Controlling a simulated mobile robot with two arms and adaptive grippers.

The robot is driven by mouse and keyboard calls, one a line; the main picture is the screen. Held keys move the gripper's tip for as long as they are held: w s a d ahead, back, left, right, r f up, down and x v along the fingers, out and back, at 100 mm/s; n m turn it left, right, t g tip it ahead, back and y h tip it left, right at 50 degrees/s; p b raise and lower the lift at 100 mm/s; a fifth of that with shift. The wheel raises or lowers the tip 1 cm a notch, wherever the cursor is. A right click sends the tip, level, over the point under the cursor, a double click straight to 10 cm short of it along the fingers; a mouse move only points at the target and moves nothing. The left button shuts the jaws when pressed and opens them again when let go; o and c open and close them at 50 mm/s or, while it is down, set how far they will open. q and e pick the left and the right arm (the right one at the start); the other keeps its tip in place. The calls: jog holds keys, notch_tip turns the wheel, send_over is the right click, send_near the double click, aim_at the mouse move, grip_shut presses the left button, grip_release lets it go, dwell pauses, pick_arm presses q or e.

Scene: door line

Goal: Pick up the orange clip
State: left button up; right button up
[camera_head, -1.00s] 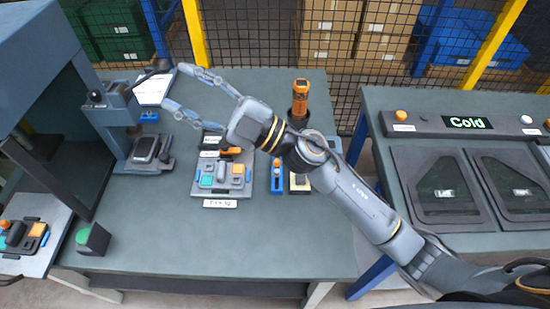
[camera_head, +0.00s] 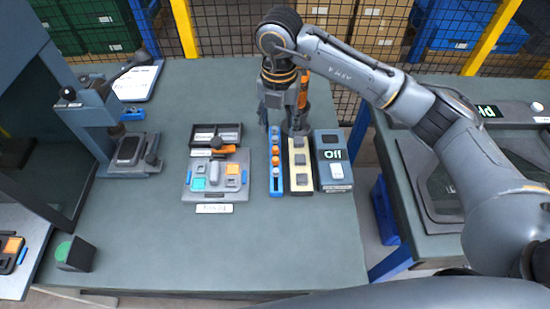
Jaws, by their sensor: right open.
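Several small orange pieces show, and I cannot tell for certain which is the clip. Orange pieces (camera_head: 275,160) sit in a row on a narrow blue rack (camera_head: 276,188). Another orange piece (camera_head: 233,182) lies in the grey kit tray (camera_head: 204,195), beside a teal piece (camera_head: 198,183). My right gripper (camera_head: 272,115) points down above the far end of the blue rack. It is seen nearly edge-on, is open, and its fingertips are partly hidden. No held thing shows. My left gripper is not in view.
An orange-topped tool (camera_head: 304,88) stands upright close to the right gripper. A beige strip (camera_head: 300,178) and a box reading Off (camera_head: 333,165) stand right of the rack. A press (camera_head: 110,110) stands at left.

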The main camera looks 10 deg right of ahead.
jog(key=p, duration=0.1)
send_over(275, 159)
jog(key=f, duration=0.6)
jog(key=shift+s+d+f, duration=0.25)
jog(key=shift+d+f, duration=0.05)
jog(key=shift+f, duration=0.1)
jog(key=shift+a+f+p, duration=0.1)
jog(key=shift+f+p, duration=0.5)
jog(key=shift+p, duration=0.05)
notch_tip(275, 159, down, 4)
jog(key=shift+w+a+r+p, duration=0.15)
jog(key=shift+r+p, duration=0.05)
jog(key=shift+p, duration=0.55)
jog(key=shift+f, duration=0.35)
jog(key=shift+c, duration=0.4)
jog(key=c, duration=0.8)
